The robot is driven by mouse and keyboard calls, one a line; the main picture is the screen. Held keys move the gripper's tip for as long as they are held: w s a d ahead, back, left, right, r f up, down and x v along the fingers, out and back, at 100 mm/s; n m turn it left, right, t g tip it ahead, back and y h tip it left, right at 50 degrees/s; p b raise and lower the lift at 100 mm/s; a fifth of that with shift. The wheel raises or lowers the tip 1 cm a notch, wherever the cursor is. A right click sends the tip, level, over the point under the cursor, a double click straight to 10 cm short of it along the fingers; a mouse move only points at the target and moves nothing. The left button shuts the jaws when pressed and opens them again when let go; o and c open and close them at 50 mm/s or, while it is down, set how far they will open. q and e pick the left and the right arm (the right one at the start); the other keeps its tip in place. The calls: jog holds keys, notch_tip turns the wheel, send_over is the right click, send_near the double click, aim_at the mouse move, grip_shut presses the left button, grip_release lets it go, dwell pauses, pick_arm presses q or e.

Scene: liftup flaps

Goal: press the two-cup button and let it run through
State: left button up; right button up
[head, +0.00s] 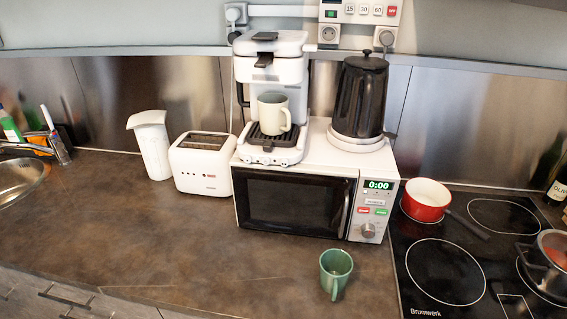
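A white coffee machine (270,68) stands on top of the microwave (296,203). A pale grey-green mug (271,113) sits under its spout on the dark drip grate (262,138). Several small round buttons (267,161) show on the front edge of the machine's base; they are too small for me to tell which one is the two-cup button. Neither of my grippers is in view.
A black kettle (360,95) stands right of the coffee machine on the microwave. A green mug (336,268) stands on the counter in front. A white toaster (203,164) is at left; a red pan (425,198) is on the hob. The left counter is mostly clear.

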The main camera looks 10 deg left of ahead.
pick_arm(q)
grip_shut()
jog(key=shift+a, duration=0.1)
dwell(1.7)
